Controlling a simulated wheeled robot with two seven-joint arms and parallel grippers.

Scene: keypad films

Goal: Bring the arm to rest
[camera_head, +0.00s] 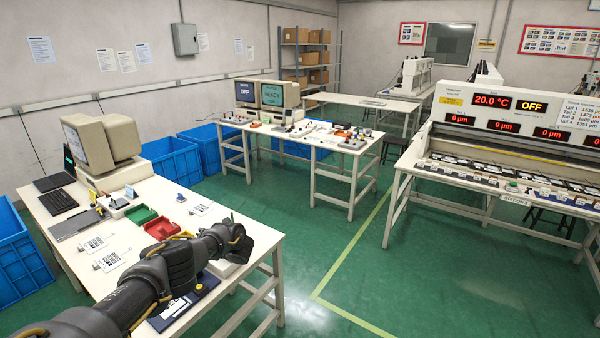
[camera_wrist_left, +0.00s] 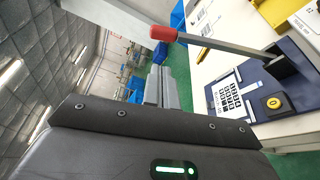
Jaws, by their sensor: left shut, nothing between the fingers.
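My left arm reaches in from the lower left of the head view, over the near table (camera_head: 262,245). Its gripper end (camera_head: 238,240) is above the table's right part, clear of the red trays. In the left wrist view my left gripper (camera_wrist_left: 161,86) is shut and empty, its grey fingers pointing out over the green floor. A dark blue device (camera_wrist_left: 265,122) with a yellow button and a lever with a red knob (camera_wrist_left: 163,33) stands beside it. A white keypad film (camera_wrist_left: 235,98) with black keys lies on the device. My arm partly hides this device in the head view.
Red trays (camera_head: 160,228), a green tray (camera_head: 138,216), film cards and a beige computer (camera_head: 88,145) are on the near table. Blue crates (camera_head: 170,160) stand behind it. A second table (camera_head: 318,150) and a long station (camera_head: 500,165) stand beyond. Green floor (camera_head: 310,235) is open between.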

